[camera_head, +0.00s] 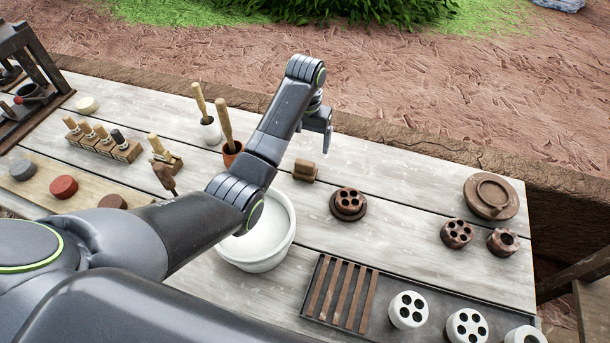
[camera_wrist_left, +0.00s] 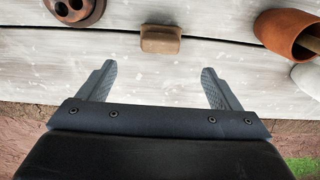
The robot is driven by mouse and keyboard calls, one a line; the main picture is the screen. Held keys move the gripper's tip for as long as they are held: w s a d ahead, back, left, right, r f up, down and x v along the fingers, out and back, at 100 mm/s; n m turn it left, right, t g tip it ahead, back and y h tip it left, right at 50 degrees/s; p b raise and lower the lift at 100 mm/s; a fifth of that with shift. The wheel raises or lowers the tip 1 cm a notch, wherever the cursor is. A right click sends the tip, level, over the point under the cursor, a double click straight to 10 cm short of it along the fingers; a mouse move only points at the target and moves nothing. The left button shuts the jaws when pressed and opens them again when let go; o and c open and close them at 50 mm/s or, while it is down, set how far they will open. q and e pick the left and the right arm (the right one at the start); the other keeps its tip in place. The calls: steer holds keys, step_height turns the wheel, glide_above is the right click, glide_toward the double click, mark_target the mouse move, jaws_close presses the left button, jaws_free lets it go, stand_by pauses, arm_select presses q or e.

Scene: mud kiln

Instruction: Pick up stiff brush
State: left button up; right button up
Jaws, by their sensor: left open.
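A small brown block (camera_head: 306,170), which looks like the stiff brush, lies on the whitish plank table; bristles cannot be made out. In the left wrist view the brown block (camera_wrist_left: 161,39) lies ahead of the fingertips, roughly centred between them and apart from them. My left gripper (camera_head: 325,140) is above the table, beyond and slightly right of the block in the head view. Its two fingers (camera_wrist_left: 158,76) are spread wide with nothing between them. My right gripper is not in view.
Left of the block stands a terracotta cup (camera_head: 232,153) holding a wooden tool, with a white cup (camera_head: 210,132) beside it. A white bowl (camera_head: 262,245) is nearer. A brown disc with holes (camera_head: 348,204) lies right. A dark tray (camera_head: 310,302) is at the front.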

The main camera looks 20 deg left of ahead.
mark_target(305, 162)
arm_select(q)
step_height(305, 162, down, 6)
steer(key=shift+r+p, duration=0.15)
steer(key=shift+p, duration=0.15)
steer(key=f, duration=0.3)
steer(key=f+p, duration=0.1)
steer(key=shift+s+f, duration=0.25)
steer(key=shift+f, duration=0.65)
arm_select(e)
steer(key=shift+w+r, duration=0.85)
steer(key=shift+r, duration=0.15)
arm_select(q)
steer(key=shift+c, duration=0.3)
steer(key=c, duration=1)
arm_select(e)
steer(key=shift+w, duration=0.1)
arm_select(q)
steer(key=shift+r, duration=0.1)
step_height(305, 162, up, 10)
steer(key=shift+f+b, duration=0.1)
steer(key=shift+b, duration=0.25)
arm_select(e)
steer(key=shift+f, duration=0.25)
